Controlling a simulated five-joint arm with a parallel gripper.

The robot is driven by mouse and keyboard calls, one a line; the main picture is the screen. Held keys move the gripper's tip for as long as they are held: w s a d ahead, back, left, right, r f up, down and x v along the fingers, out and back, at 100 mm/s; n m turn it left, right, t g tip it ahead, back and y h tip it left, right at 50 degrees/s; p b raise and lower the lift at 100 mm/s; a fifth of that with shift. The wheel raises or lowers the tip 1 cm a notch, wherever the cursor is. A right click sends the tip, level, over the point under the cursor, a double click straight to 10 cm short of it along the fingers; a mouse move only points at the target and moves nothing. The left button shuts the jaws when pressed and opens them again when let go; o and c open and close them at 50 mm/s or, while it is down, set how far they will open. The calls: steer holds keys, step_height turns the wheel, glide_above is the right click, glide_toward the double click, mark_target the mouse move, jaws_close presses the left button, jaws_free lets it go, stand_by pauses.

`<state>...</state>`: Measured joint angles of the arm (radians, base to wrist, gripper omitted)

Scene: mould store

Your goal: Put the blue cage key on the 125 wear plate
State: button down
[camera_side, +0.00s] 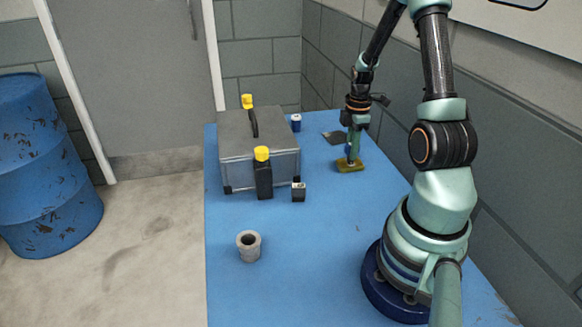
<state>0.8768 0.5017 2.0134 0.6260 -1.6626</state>
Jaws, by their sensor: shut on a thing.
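My gripper (352,148) points down near the back right of the blue table, shut on a small blue thing, the blue cage key (348,150). Only a sliver of the key shows between the fingers. It is just above or on an olive-yellow plate (351,166); I cannot tell whether they touch. A dark grey plate (334,137) lies flat behind it to the left, partly hidden by my gripper. No number can be read on either plate, so I cannot tell which is the 125 wear plate.
A grey case (258,155) stands left on the blue table (310,260). A blue-and-white can (296,122) stands behind. A grey hollow cylinder (248,246) stands in front.

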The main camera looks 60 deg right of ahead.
steer(key=shift+f, duration=0.1)
steer(key=c, duration=0.8)
jaws_free()
step_height(320, 180, up, 12)
steer(key=w+a+r+m+t+h, duration=0.1)
steer(key=w+a+r+m, duration=0.15)
steer(key=a, duration=0.45)
steer(key=w+a+r+m+t, duration=0.1)
steer(key=w+a+r, duration=0.25)
steer(key=a, duration=0.25)
steer(key=a+r+m+t, duration=0.1)
steer(key=a, duration=0.4)
steer(key=s+a+r+m+t, duration=0.1)
steer(key=a+m, duration=0.1)
steer(key=a, duration=0.4)
steer(key=s+a+r+m+t+y, duration=0.1)
steer(key=a+m, duration=0.1)
steer(key=a, duration=0.3)
steer(key=shift+a+r+m+t, duration=0.2)
steer(key=shift+r+m+t, duration=0.1)
steer(key=shift+r, duration=0.1)
